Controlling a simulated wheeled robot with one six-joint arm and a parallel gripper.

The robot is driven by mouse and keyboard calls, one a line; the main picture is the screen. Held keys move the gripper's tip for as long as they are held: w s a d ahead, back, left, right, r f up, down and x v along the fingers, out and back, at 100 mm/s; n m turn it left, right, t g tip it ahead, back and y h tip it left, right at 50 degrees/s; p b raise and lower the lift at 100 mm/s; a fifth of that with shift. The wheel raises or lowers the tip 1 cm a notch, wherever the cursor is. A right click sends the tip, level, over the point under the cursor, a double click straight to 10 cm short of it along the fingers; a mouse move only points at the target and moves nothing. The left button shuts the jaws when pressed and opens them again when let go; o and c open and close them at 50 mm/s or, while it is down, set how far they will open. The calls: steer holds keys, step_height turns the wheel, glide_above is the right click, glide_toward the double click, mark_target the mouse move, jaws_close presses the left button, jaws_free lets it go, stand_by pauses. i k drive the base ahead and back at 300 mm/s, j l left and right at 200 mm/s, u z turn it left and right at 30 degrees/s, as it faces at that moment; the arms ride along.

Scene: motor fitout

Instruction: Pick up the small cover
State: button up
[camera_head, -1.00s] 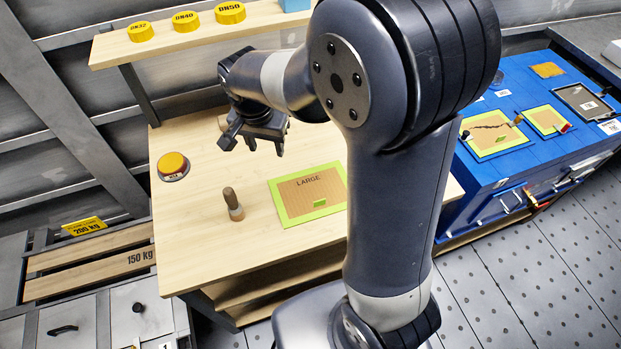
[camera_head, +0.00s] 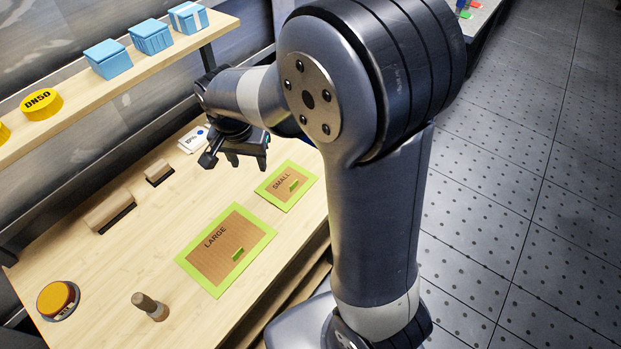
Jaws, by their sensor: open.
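A flat brown panel marked SMALL (camera_head: 287,186), with a bright green border and a small green bar on it, lies on the wooden bench (camera_head: 110,285). I cannot tell whether it is the cover itself or a marked place. A larger panel marked LARGE (camera_head: 225,249), of the same look, lies to its lower left. My gripper (camera_head: 236,159) is open and empty, with its fingers pointing down. In the picture it is above and left of the SMALL panel, apart from it.
A yellow button (camera_head: 57,298) and a brown-handled upright tool (camera_head: 150,306) stand at the bench's lower left. Two brown blocks with dark undersides (camera_head: 109,211) lie toward the back. A shelf holds blue boxes (camera_head: 151,36) and yellow DN discs (camera_head: 41,104). Open floor (camera_head: 520,210) lies right.

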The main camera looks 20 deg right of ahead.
mark_target(286, 185)
steer(key=i+l+u, duration=0.2)
steer(key=l, duration=0.45)
steer(key=i+l+u, duration=0.25)
steer(key=l, duration=0.45)
steer(key=l+u, duration=0.2)
steer(key=l, duration=0.5)
steer(key=l+u, duration=0.2)
steer(key=l, duration=0.5)
steer(key=i, duration=0.05)
